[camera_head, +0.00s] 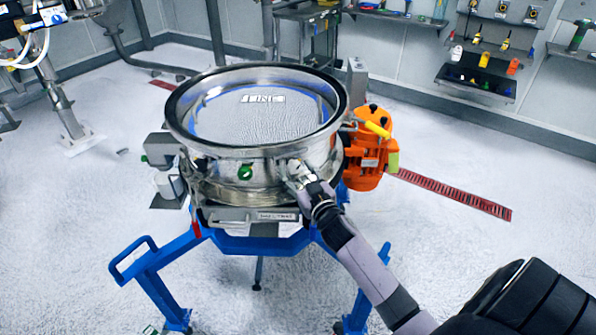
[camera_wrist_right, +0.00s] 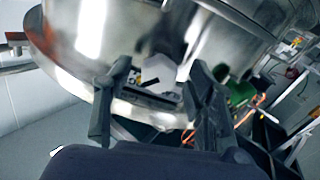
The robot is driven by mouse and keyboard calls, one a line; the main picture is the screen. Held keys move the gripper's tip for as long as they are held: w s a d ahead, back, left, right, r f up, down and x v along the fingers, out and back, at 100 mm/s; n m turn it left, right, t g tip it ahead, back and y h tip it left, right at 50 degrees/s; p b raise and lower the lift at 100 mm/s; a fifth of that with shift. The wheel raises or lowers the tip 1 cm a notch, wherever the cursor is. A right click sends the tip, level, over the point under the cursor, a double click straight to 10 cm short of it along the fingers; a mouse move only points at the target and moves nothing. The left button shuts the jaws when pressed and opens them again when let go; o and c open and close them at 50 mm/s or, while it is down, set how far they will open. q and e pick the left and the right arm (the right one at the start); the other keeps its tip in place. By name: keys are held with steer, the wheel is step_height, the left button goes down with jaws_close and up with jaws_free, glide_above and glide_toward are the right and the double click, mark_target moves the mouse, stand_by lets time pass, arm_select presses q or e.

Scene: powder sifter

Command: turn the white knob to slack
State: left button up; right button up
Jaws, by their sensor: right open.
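The white knob (camera_wrist_right: 158,76) shows between the two fingers of my right gripper (camera_wrist_right: 155,100) in the right wrist view. It has a dark slot or mark on its face and sits against the steel wall of the sifter. The right gripper (camera_head: 298,172) is at the front right of the sifter drum (camera_head: 240,165) in the head view, and it mostly hides the knob there. Its fingers are apart on either side of the knob; I cannot tell whether they touch it. My left gripper is not in view.
A blue frame (camera_head: 150,262) carries the sifter. An orange motor (camera_head: 368,150) is close on the right of the drum. A red floor grate (camera_head: 450,193) lies to the right, and the floor around is open.

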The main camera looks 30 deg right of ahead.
steer(key=shift+c, duration=0.5)
steer(key=c, duration=1)
